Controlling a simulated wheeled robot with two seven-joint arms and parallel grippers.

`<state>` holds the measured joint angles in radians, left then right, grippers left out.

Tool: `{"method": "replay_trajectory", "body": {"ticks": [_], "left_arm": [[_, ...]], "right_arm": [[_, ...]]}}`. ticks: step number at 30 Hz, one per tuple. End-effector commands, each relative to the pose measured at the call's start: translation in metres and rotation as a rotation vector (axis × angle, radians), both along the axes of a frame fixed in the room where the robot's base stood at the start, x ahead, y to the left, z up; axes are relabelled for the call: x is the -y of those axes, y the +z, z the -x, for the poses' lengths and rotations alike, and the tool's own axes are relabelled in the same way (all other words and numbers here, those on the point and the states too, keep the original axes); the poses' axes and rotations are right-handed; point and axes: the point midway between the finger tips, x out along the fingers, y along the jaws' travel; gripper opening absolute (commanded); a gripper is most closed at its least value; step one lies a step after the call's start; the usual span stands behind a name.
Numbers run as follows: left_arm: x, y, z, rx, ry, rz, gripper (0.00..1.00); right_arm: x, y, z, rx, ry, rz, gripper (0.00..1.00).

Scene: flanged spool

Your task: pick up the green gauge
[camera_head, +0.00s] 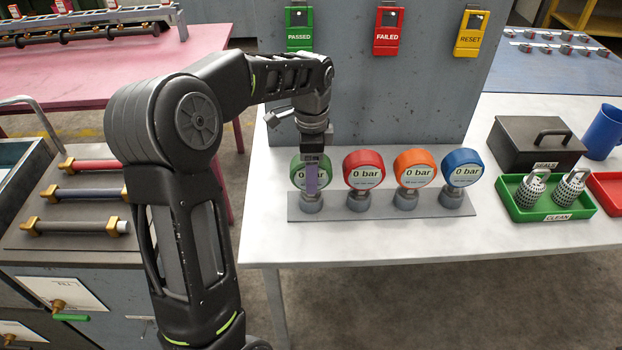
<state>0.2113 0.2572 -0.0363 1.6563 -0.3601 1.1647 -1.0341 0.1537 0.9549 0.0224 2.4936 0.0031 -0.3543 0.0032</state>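The green gauge (297,172) stands upright at the left end of a row of gauges on a grey strip. My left gripper (312,180) reaches down from above, right at the green gauge. Its fingers cover part of the gauge's face in the picture. I see the fingers nearly edge-on, so I cannot tell whether they are open, shut or touching the gauge. My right gripper is not in view.
Red (364,170), orange (414,168) and blue gauges (461,166) stand close on the right, each reading 0 bar. A grey panel (370,100) rises behind. A green tray (517,213) and black box (500,160) lie farther right. The front table edge is clear.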

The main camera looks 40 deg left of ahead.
Motion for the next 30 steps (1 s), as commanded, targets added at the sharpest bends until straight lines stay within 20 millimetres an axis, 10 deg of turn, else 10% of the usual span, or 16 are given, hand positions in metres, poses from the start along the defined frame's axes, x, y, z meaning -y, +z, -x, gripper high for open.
{"method": "replay_trajectory", "body": {"ticks": [24, 30], "left_arm": [[0.000, -0.028, 0.001, 0.001, 0.000, -0.001, 0.69], [0.000, -0.028, 0.001, 0.001, 0.000, -0.001, 0.54]], "right_arm": [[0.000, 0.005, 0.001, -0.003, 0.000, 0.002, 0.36], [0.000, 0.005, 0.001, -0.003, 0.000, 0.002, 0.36]]}}
